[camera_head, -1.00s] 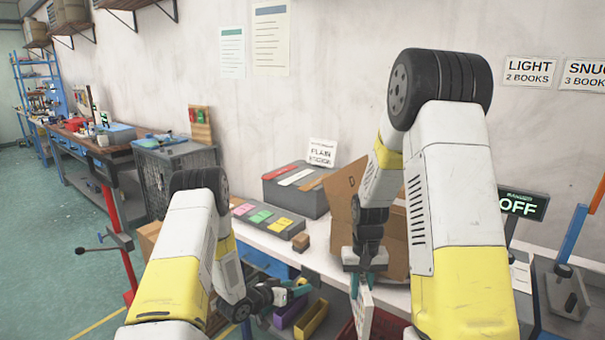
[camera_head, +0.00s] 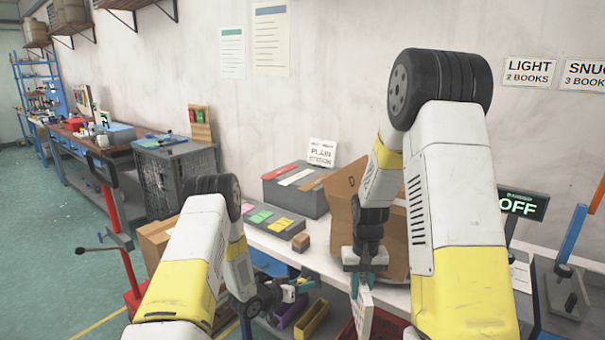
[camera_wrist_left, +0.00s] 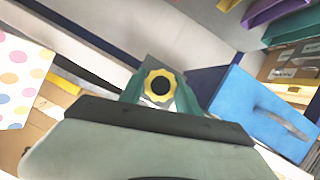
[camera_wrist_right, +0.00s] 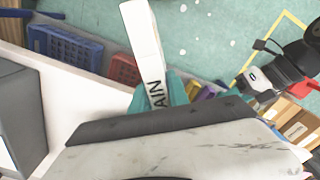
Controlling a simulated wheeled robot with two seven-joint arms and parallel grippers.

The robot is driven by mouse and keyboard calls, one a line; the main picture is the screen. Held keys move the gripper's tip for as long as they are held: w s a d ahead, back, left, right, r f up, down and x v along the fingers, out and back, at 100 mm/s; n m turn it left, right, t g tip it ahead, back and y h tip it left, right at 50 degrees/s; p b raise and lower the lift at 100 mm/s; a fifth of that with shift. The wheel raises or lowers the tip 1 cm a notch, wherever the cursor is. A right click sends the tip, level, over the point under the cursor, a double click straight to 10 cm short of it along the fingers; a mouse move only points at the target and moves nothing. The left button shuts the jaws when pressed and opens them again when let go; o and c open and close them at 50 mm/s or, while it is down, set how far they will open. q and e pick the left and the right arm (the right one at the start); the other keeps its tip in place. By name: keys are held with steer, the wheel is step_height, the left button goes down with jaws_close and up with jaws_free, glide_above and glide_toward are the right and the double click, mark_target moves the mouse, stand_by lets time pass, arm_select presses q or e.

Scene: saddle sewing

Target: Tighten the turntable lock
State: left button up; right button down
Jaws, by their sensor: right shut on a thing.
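A yellow scalloped knob with a black centre (camera_wrist_left: 160,86), likely the turntable lock, sits between the teal fingers of my left gripper in the left wrist view. My left gripper (camera_head: 300,288) is low at the front of the bench, its fingers spread either side of the knob. I cannot tell whether they touch it. The turntable itself is not clearly visible.
A cardboard box (camera_head: 344,212) and a grey case (camera_head: 297,191) stand on the white bench. A small brown block (camera_head: 301,241) lies beside a tray (camera_head: 263,221). A yellow bin (camera_head: 312,320) is below my left gripper.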

arm_select(q)
jaws_close()
steer(key=shift+m+t+y, duration=0.4)
steer(key=shift+m+y, duration=0.2)
steer(key=shift+m, duration=0.4)
steer(key=shift+s+d+m+y, duration=0.1)
steer(key=shift+m+y, duration=0.2)
steer(key=shift+m, duration=0.2)
steer(key=shift+m+t+y, duration=0.3)
steer(key=shift+m+t, duration=0.1)
steer(key=shift+m, duration=0.1)
